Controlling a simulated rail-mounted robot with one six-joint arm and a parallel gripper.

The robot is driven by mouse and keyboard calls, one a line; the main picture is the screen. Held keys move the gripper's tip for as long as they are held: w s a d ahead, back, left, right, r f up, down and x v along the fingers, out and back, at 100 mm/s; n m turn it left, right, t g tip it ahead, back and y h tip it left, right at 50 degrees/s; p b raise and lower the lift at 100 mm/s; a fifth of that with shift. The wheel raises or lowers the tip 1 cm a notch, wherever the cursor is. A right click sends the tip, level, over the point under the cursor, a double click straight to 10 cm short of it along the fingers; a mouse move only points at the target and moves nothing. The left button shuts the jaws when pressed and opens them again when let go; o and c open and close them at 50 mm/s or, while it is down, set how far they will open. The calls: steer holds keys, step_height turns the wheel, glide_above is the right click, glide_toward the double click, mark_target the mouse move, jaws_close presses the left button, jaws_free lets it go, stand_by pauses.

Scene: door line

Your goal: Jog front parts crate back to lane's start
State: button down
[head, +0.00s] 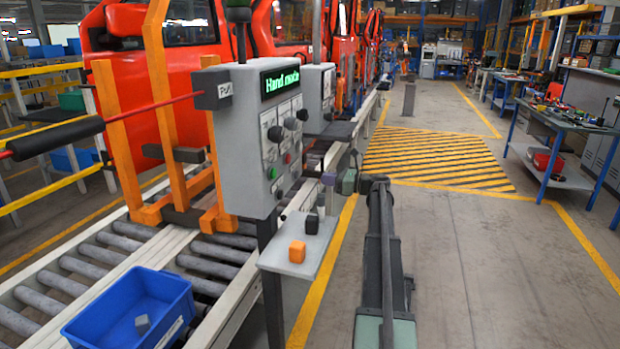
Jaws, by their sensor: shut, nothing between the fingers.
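The blue parts crate (112,318) sits on the roller lane (95,262) at the lower left, with a small grey block (142,324) inside. A grey control box (262,140) stands beside the lane. Its green-lit screen (280,80) reads what looks like "Hand mode". Its front carries dark knobs, a green button (272,173) and a red one. My gripper (328,180) is shut and empty, to the right of the control box and apart from the crate. Its fingertips are small and hard to make out.
A small shelf (300,262) below the box holds an orange block (297,251) and a black block (312,224). A second control box (318,95) stands behind. Orange posts hold a red door (150,85). The floor right of my arm is clear up to a blue workbench (570,122).

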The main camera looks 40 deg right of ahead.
steer(key=shift+v, duration=2.35)
steer(key=shift+d, duration=0.1)
